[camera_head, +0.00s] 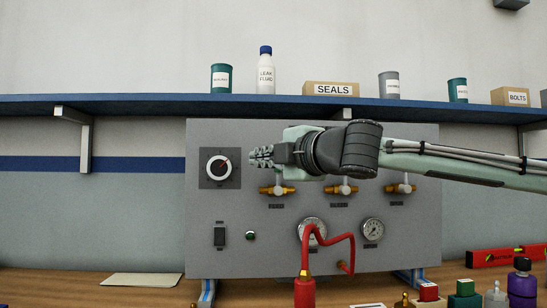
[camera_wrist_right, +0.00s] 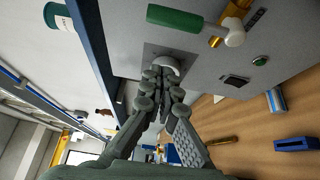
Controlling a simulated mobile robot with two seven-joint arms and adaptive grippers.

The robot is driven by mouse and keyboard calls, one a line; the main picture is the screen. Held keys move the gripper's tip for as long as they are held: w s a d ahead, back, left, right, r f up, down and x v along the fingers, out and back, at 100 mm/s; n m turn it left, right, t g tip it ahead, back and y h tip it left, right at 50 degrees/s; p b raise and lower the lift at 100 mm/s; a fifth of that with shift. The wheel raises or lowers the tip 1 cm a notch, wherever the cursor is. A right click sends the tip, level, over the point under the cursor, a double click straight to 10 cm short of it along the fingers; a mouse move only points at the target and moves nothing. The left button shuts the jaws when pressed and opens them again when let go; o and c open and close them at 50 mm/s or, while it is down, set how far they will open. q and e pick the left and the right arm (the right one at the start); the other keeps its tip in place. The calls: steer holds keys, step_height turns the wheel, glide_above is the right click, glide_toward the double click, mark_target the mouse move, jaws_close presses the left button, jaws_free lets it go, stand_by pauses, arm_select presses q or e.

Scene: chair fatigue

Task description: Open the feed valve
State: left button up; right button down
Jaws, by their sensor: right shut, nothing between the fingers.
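A grey panel (camera_head: 215,260) carries a row of three brass valves: a left one (camera_head: 277,189), a middle one (camera_head: 341,189) and a right one (camera_head: 400,188). The small labels below them are too blurred to read. My right gripper (camera_head: 256,157) is shut and empty in front of the panel, between the dial and the left valve, and its wrist hides the upper parts of the valves. In the right wrist view its fingertips (camera_wrist_right: 160,74) overlap the dial's pale knob. A green valve handle (camera_wrist_right: 188,22) with a pale hub shows beside them, apart from the fingers. My left gripper is out of view.
The panel also has a dial (camera_head: 219,167), a switch (camera_head: 220,236), a green button (camera_head: 250,236) and a gauge (camera_head: 373,230). A red hose (camera_head: 326,240) loops in front. A blue shelf (camera_head: 140,103) with bottles and boxes runs above. Several items crowd the bench's right.

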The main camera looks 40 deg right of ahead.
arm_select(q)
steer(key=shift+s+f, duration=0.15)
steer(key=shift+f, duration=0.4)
arm_select(e)
steer(key=d, duration=0.2)
steer(key=w+d, duration=0.1)
steer(key=d, duration=0.1)
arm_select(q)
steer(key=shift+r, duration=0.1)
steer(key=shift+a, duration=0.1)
arm_select(e)
steer(key=shift+d, duration=0.15)
